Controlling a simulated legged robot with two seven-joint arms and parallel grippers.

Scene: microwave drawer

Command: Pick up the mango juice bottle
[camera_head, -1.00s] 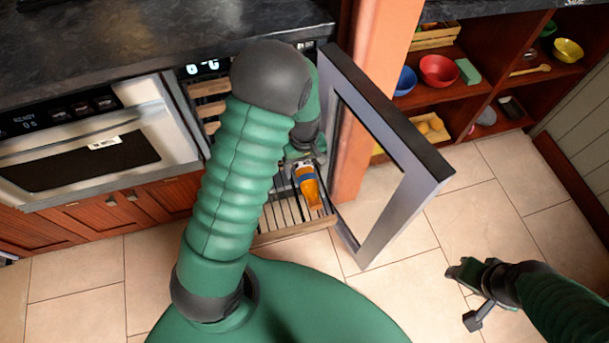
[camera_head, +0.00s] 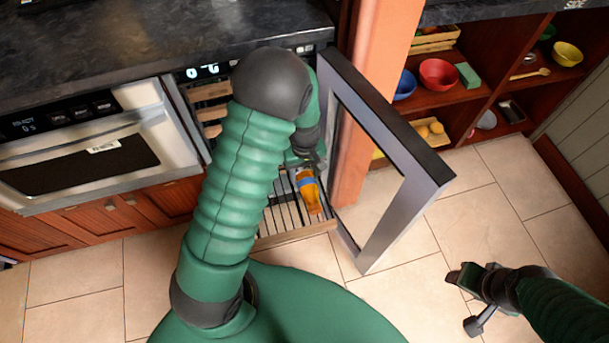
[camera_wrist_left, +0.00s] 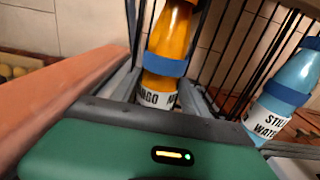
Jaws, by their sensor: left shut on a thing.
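The mango juice bottle (camera_head: 311,195) is orange with a blue band and a white label. It is at the pulled-out wire rack (camera_head: 275,217) of the open cooler. My left gripper (camera_head: 308,165) reaches down to it, partly hidden by my arm. In the left wrist view, the bottle (camera_wrist_left: 172,45) stands between the two fingers of my left gripper (camera_wrist_left: 160,98), which is shut on it near its label. I cannot tell whether the bottle touches the rack. My right gripper (camera_head: 468,298) is open and empty above the floor.
A blue water bottle (camera_wrist_left: 284,92) is to the right in the wrist view. The open cooler door (camera_head: 420,180) stands right of the rack, beside an orange post (camera_head: 375,60). Shelves with bowls (camera_head: 438,73) are at back right. The tiled floor (camera_head: 400,290) is clear.

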